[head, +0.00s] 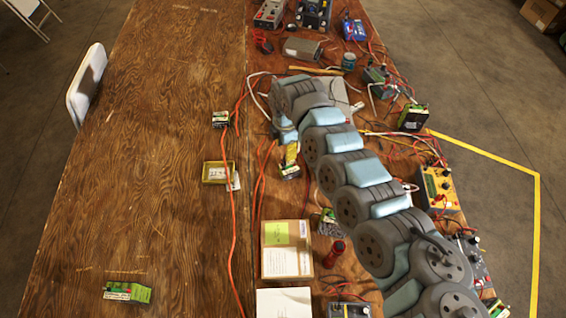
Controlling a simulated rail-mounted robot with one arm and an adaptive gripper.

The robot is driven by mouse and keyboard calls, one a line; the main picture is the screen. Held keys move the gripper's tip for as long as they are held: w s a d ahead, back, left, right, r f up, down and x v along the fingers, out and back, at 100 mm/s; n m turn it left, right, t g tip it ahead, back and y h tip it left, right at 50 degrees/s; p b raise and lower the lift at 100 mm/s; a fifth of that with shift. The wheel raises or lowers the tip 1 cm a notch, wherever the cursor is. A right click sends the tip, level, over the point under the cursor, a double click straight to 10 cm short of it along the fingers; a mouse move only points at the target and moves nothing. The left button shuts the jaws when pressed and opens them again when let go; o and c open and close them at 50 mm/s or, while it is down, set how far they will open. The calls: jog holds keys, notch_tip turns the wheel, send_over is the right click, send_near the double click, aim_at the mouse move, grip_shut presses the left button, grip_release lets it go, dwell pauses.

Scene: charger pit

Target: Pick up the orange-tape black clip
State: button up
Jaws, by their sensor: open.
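My arm reaches from the lower right up to the middle of the table. Its end, with my gripper (284,133), points down over the cable-strewn right half. The fingers are small and mostly hidden under the wrist, and I see nothing held in them. I cannot pick out the orange-tape black clip for certain. It may be too small here or hidden behind my arm.
A yellow-and-black pack (290,162) lies just below the gripper. Orange cables (236,200) run along the table's middle. A yellow tray (215,164), a cardboard box (287,232) and a yellow meter (438,188) stand around. The wooden table's left half (150,150) is largely clear.

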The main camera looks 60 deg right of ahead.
aim_at(285, 164)
jog(key=shift+f+b, duration=0.8)
jog(key=shift+f, duration=3.8)
grip_shut()
